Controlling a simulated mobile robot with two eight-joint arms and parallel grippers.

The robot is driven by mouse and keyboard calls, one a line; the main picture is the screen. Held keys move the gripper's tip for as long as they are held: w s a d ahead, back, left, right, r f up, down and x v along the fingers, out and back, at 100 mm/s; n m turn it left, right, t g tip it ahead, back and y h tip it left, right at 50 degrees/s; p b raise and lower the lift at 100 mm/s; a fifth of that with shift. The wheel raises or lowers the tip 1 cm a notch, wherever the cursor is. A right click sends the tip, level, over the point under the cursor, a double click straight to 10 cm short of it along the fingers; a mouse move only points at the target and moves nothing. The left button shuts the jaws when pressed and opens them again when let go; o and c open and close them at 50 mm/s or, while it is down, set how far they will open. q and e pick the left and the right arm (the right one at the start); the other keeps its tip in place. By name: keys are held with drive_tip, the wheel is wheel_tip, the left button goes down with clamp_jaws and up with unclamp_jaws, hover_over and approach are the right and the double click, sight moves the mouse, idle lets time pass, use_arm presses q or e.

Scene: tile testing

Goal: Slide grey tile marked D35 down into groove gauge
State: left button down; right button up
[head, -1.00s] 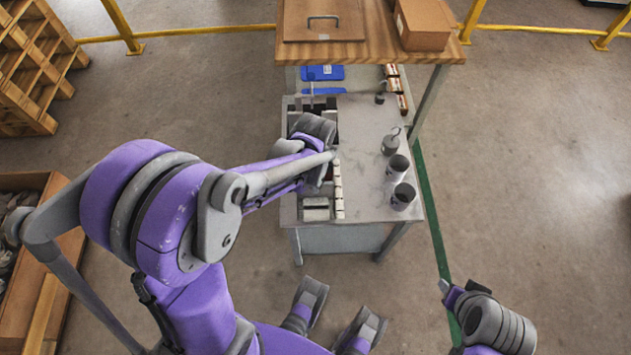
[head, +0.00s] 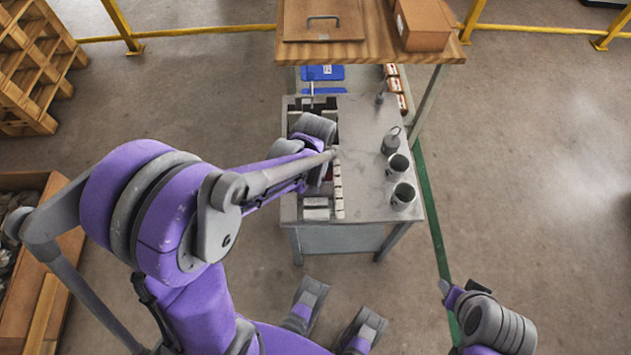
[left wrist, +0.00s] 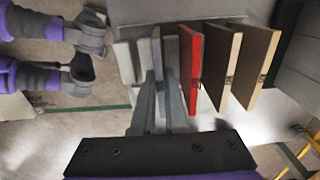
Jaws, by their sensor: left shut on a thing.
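My left gripper (left wrist: 158,88) is shut on a thin grey tile (left wrist: 157,48), which stands on edge between its fingers in the left wrist view. No marking can be read on it. A grey slotted block (left wrist: 128,62), which may be the groove gauge, is just left of the tile; I cannot tell whether the tile is in a slot. In the head view my arm hides the left fingertips and the tile over the left side of the table. My right gripper (head: 445,288) is at the lower right, away from the table; its jaws are too small to read.
A red tile (left wrist: 190,68) and two tan-edged tiles stand upright right of the held tile. On the grey table (head: 362,130), dark cups (head: 403,195) stand at the right and a row of pale blocks (head: 339,190) runs near the left. A wooden shelf (head: 375,45) is behind.

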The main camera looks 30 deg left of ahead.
use_arm(q)
drive_tip(key=shift+r, duration=0.1)
use_arm(e)
drive_tip(key=shift+r, duration=0.1)
idle(0.4)
use_arm(q)
drive_tip(key=shift+r+p, duration=2.1)
drive_tip(key=shift+r, duration=0.65)
wheel_tip(320, 180, up, 5)
drive_tip(key=p, duration=0.4)
drive_tip(key=shift+r, duration=0.15)
use_arm(e)
wheel_tip(320, 180, up, 8)
drive_tip(key=shift+w+r, duration=0.2)
drive_tip(key=shift+w, duration=0.25)
